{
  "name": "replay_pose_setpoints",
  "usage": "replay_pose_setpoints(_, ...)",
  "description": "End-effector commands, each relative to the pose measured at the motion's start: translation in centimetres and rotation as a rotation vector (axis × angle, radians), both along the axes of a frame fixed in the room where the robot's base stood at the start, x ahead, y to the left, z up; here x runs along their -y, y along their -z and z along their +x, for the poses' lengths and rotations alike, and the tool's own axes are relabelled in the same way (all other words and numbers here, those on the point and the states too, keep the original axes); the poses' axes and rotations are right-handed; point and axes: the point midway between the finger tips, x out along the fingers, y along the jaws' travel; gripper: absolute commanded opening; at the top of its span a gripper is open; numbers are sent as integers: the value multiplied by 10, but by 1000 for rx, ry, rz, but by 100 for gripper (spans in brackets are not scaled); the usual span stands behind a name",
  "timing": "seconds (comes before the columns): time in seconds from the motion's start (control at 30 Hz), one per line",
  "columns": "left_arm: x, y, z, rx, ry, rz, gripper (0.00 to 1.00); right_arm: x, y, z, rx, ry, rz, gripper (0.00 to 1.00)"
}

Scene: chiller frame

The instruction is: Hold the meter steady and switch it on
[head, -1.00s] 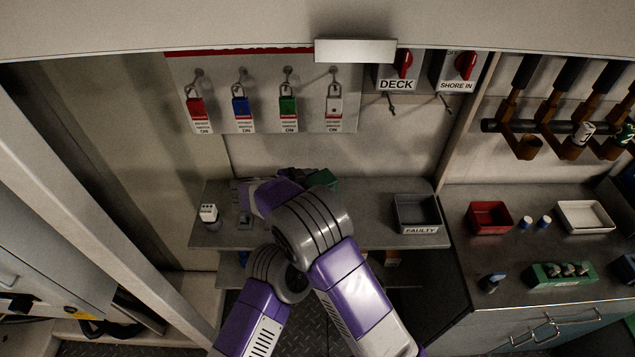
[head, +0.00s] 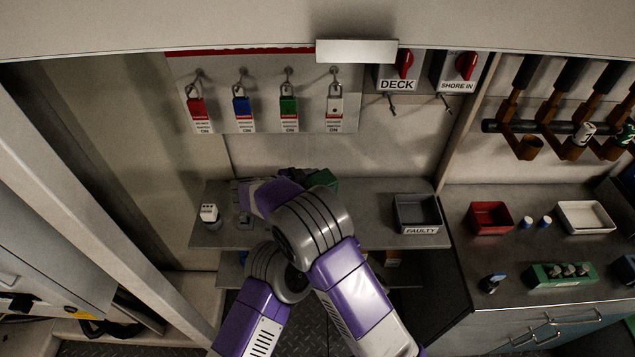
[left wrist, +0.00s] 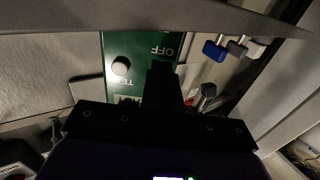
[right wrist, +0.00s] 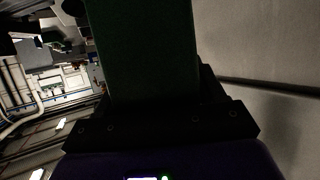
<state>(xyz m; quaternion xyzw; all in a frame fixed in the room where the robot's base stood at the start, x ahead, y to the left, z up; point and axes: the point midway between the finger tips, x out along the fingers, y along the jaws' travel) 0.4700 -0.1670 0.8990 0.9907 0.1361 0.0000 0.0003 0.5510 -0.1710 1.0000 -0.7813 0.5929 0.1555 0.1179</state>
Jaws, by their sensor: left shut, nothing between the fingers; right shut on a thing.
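The green meter (head: 325,179) shows only as a small patch above the shelf in the head view, mostly hidden behind my arms. In the left wrist view its green face (left wrist: 115,90) carries a round pale knob (left wrist: 121,66) and the lettering OFF and part of a word starting TE. My left gripper (left wrist: 162,75) is shut and empty, its fingertips in front of the face beside OFF; I cannot tell if they touch it. My right gripper (right wrist: 152,85) is shut on the meter, whose green side fills its jaws in the right wrist view.
A grey shelf (head: 370,233) lies below, with a grey FAULTY bin (head: 417,229) on its right and a small pale device (head: 209,213) on its left. Several padlocks, one blue (head: 241,108), hang behind. A counter with a red tray (head: 490,232) stands right.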

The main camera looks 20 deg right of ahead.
Motion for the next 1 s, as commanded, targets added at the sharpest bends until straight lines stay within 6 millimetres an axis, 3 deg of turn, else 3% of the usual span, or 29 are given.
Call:
replay_pose_setpoints(0.6, 14, 4, -48, -1, 2, 1, 0, 1, 0, 0, -1, 1, -1, 21)
replay_pose_setpoints(0.93, 14, 4, -52, 0, 1, 1, 0, 1, 0, 0, 0, 1, -1, 21)
replay_pose_setpoints(0.97, 14, 4, -52, 0, 1, 1, 0, 1, 0, 0, 0, 1, -1, 70)
replay_pose_setpoints(1.0, 14, 4, -52, 0, 1, 1, 0, 1, 0, 0, 0, 1, -1, 76)
